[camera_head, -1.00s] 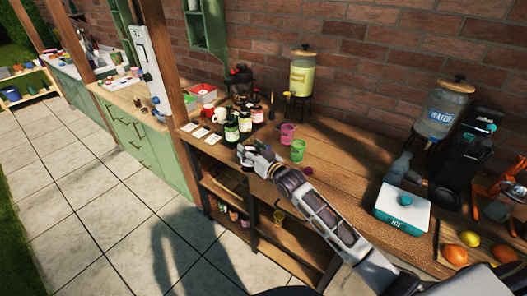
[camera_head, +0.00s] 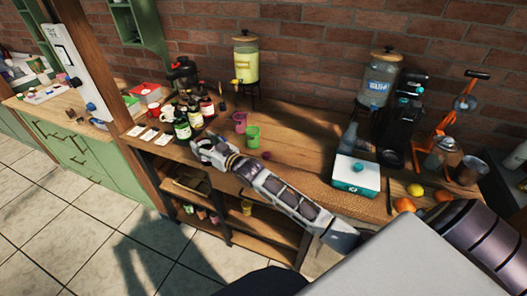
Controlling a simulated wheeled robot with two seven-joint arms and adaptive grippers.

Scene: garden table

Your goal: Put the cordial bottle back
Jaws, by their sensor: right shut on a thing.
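Several dark cordial bottles stand close together on the wooden counter, left of the middle. The nearest bottle (camera_head: 182,126) has a green label and is upright. A second bottle (camera_head: 195,114) and a red-labelled one (camera_head: 207,106) stand behind it to the right. My right gripper (camera_head: 197,145) is at the counter's front edge, low beside the nearest bottle. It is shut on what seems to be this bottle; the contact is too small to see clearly. My left gripper is not in view.
A pink cup (camera_head: 240,122) and a green cup (camera_head: 253,137) stand right of the bottles. White cards (camera_head: 148,134) lie to their left. A yellow drink dispenser (camera_head: 245,62) stands behind. An ice box (camera_head: 357,176) and a water dispenser (camera_head: 378,83) are farther right.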

